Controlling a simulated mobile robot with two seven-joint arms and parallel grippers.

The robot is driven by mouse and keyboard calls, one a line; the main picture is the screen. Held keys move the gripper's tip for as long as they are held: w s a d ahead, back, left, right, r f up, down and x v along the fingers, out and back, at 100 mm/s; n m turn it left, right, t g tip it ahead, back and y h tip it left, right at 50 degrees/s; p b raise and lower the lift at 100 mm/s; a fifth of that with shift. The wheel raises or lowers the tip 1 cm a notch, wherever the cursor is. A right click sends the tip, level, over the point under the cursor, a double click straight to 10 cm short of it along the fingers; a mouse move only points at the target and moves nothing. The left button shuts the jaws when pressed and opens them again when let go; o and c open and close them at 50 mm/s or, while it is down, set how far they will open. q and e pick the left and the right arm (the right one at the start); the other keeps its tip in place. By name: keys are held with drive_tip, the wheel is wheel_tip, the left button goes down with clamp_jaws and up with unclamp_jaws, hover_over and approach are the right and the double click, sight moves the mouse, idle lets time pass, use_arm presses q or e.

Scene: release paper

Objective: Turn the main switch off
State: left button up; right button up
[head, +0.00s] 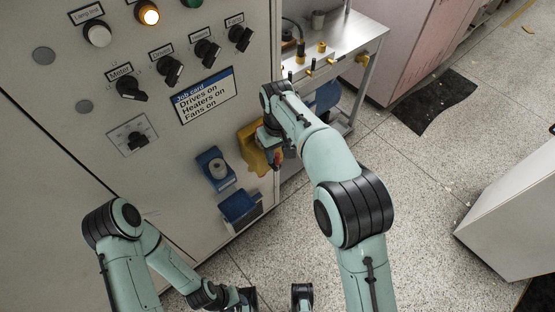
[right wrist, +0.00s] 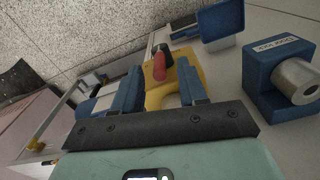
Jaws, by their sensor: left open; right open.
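The main switch appears to be the red handle (head: 277,158) on a yellow plate (head: 252,146), low at the cabinet's right edge. In the right wrist view, the red handle (right wrist: 160,63) stands out from the yellow plate (right wrist: 188,70). My right gripper (head: 270,136) is beside the plate and partly covers it in the head view. In the right wrist view, its blue fingers (right wrist: 158,82) are apart, with the handle beyond the gap and nothing visibly held. Contact cannot be told. My left gripper (head: 240,298) is low at the bottom edge, partly cut off, away from the cabinet's controls.
The cabinet carries black knobs (head: 131,88), a lit amber lamp (head: 147,13) and a job card (head: 205,95) reading drives, heaters and fans on. Blue boxes (head: 215,169) stick out left of the yellow plate. A metal trolley (head: 352,38) stands behind.

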sight(278, 163)
use_arm(q)
drive_tip(key=shift+w+f, duration=0.15)
drive_tip(key=shift+f, duration=0.15)
use_arm(e)
drive_tip(key=shift+f, duration=2)
clamp_jaws()
use_arm(q)
drive_tip(key=shift+r, duration=0.1)
